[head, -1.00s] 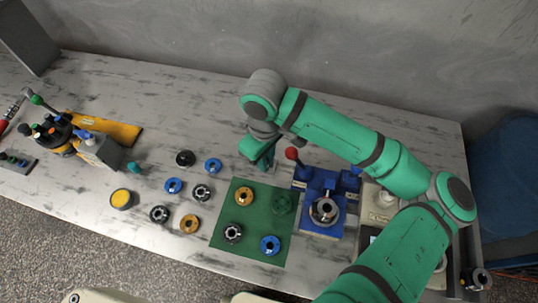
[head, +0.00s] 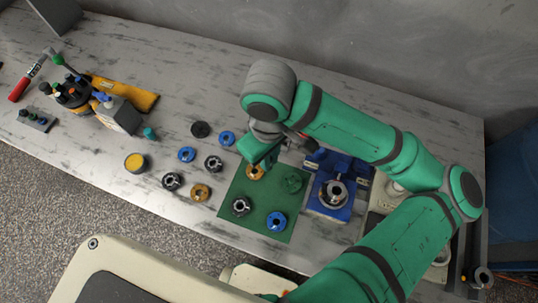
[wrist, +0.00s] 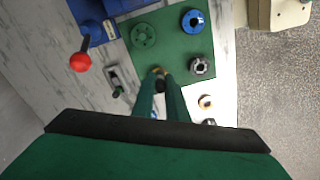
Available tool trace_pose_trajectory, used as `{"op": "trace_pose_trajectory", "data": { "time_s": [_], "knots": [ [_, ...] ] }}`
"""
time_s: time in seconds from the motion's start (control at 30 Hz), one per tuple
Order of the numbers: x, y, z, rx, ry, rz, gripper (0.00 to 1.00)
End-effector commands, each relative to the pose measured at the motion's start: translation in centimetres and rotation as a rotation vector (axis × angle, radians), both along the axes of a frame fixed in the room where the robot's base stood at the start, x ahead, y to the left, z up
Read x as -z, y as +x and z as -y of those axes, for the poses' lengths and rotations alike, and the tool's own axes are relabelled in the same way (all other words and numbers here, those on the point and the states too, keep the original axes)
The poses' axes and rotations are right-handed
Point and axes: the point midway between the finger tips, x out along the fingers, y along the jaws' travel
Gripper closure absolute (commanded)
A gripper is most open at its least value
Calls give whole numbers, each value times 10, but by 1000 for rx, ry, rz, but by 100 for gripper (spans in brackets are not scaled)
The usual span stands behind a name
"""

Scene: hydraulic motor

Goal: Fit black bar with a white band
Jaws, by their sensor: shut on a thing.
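My gripper (head: 263,160) points down over the upper edge of the green mat (head: 226,205), by the orange ring (head: 255,173). In the wrist view its fingers (wrist: 161,76) are close together on a small thing, mostly hidden between them. I cannot make out a black bar or a white band there. The blue fixture (head: 325,209) stands right of the mat, with a grey round part (head: 333,190) on it. Its red ball knob (wrist: 80,62) shows in the wrist view.
The mat also holds a green ring (head: 291,182), a black-and-grey ring (head: 240,206) and a blue ring (head: 276,221). Several more rings lie left of it, with a yellow-topped round part (head: 136,163). A small grey block (wrist: 113,78) with a dark peg lies beside the mat.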

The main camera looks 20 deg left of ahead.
Motion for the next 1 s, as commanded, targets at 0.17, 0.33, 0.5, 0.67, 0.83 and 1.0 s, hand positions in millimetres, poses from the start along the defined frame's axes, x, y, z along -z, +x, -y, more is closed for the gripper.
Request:
{"op": "trace_pose_trajectory", "data": {
  "time_s": [0.17, 0.33, 0.5, 0.67, 0.83, 1.0],
  "knots": [
    [-6, 0, 0, 0, 0, 1, 100],
    [-12, 0, 0, 0, -1, 2, 100],
    [-18, 0, 0, -1, 0, 1, 100],
    [-23, 0, 0, -1, 0, 1, 100],
    [-29, 0, 0, 0, 0, 1, 100],
    [-33, 0, 0, 0, 0, 1, 100]
  ]
}}
